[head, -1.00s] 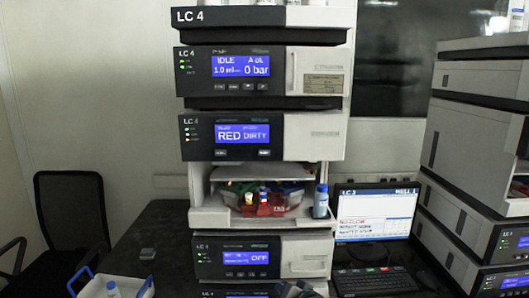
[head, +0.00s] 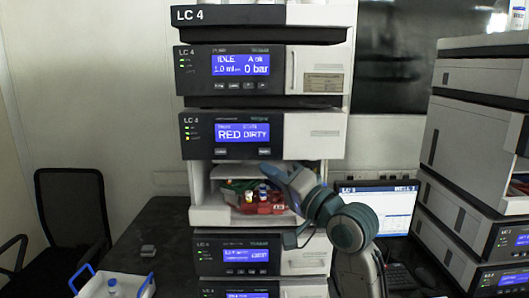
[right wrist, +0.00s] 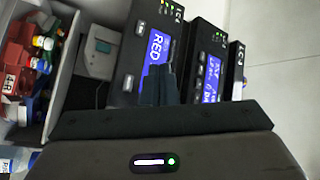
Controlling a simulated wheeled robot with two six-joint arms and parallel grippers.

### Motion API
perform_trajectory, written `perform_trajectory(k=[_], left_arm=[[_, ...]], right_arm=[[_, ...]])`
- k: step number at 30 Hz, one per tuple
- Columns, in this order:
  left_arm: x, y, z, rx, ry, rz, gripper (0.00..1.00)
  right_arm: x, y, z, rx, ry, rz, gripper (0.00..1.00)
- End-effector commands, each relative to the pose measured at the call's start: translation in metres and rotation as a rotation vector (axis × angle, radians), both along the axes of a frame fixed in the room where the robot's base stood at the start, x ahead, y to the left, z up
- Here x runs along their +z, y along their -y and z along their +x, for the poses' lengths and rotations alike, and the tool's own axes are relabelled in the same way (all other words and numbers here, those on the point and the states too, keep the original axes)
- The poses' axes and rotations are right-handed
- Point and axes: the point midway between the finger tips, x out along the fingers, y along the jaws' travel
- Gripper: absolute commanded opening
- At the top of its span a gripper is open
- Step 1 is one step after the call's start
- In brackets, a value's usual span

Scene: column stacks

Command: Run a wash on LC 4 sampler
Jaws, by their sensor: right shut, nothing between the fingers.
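The LC 4 sampler (head: 310,136) is the module in the middle of the stack. Its blue screen (head: 242,132) reads RED DIRTY, with two small buttons beneath it; the right button (head: 264,152) is just above my fingertips. The screen also shows in the right wrist view (right wrist: 157,48). My right gripper (head: 266,170) is shut and empty, in front of the bay below the sampler panel. In the right wrist view its dark fingers (right wrist: 162,86) overlap the panel beside the screen; I cannot tell whether they touch it. My left gripper is out of view.
The open bay holds a red rack (head: 262,207) with several small vials. The pump module (head: 320,70) is above. A monitor (head: 390,203) and keyboard stand right, partly behind my arm. Another stack (head: 470,130) is farther right. A white tray (head: 115,285) is at lower left.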

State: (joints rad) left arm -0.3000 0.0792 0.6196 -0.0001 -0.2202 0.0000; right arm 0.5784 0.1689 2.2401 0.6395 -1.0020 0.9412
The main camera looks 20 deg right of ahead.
Motion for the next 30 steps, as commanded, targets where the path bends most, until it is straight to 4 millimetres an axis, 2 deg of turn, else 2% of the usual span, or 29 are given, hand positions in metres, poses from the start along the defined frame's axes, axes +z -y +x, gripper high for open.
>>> perform_trajectory(k=[8,20,24,30], left_arm=[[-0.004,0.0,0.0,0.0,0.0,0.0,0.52],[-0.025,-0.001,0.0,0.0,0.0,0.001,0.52],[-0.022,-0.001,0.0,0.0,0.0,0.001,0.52],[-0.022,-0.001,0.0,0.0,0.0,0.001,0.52]], right_arm=[[-0.002,0.002,0.007,-0.002,0.0,-0.002,0.0],[-0.003,0.017,0.058,-0.002,-0.001,-0.001,0.0],[0.0,0.021,0.073,-0.003,-0.002,-0.001,0.0],[0.0,0.024,0.084,-0.001,0.0,-0.001,0.0]])
